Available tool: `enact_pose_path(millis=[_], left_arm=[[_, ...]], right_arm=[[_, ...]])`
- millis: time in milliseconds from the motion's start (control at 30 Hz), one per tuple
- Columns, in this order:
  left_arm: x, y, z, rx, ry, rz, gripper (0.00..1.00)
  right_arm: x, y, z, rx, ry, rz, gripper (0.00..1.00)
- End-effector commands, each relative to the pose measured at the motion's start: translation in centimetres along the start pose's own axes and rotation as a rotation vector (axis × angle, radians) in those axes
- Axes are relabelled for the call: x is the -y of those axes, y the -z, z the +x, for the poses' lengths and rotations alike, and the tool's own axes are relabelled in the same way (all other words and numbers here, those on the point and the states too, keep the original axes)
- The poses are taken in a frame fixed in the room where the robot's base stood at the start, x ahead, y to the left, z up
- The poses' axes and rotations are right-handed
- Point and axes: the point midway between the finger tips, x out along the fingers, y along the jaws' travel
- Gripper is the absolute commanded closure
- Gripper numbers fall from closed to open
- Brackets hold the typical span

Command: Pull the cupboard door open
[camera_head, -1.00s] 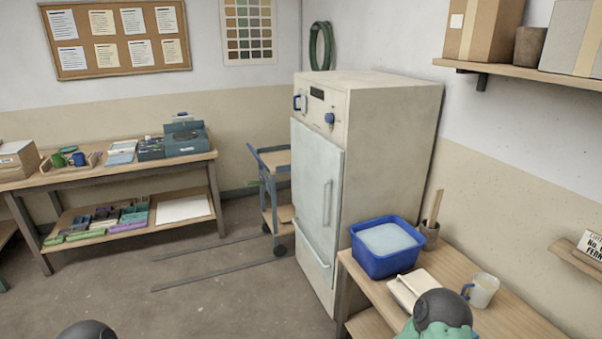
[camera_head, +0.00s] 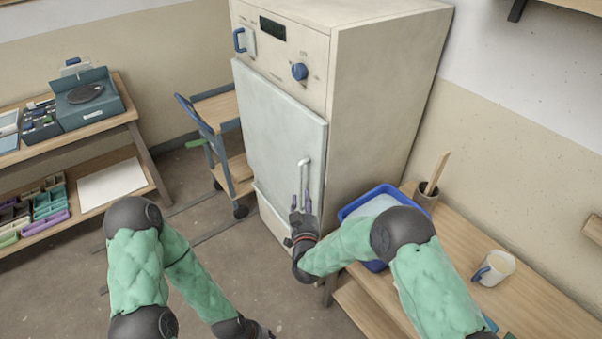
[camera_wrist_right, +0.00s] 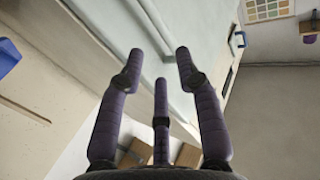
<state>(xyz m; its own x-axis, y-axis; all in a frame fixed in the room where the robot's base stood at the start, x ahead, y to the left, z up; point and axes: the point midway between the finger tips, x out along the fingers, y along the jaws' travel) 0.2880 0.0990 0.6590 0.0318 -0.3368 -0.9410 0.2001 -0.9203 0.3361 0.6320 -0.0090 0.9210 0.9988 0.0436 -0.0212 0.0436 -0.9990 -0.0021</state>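The cupboard (camera_head: 390,90) is a tall cream cabinet with a pale grey door (camera_head: 270,125), which looks shut. Its upright white handle (camera_head: 303,180) is near the door's right edge. My right gripper (camera_head: 302,198) is at the lower part of the handle, its purple fingers pointing up toward it. In the right wrist view the fingers (camera_wrist_right: 160,65) are spread apart with nothing gripped between them, and the pale door (camera_wrist_right: 205,30) lies beyond. Whether a finger touches the handle I cannot tell. My left gripper (camera_head: 262,333) is mostly cut off at the bottom edge.
The floor in front of the cupboard is mostly clear.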

Motion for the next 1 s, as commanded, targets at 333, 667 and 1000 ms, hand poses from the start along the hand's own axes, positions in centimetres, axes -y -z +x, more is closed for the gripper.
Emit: enact_pose_path(millis=[333, 667, 1000], left_arm=[[0.3, -0.1, 0.9, 0.002, 0.000, 0.000, 0.60], [0.7, 0.0, 2.0, 0.001, 0.000, 0.000, 0.60], [0.8, 0.1, 2.2, 0.000, 0.000, 0.000, 0.60]], right_arm=[[0.1, 0.5, 4.1, -0.023, -0.007, -0.002, 0.66], [0.1, 0.6, 9.3, -0.020, -0.005, -0.003, 0.66], [0.1, 0.7, 10.8, -0.018, -0.004, -0.003, 0.66]])
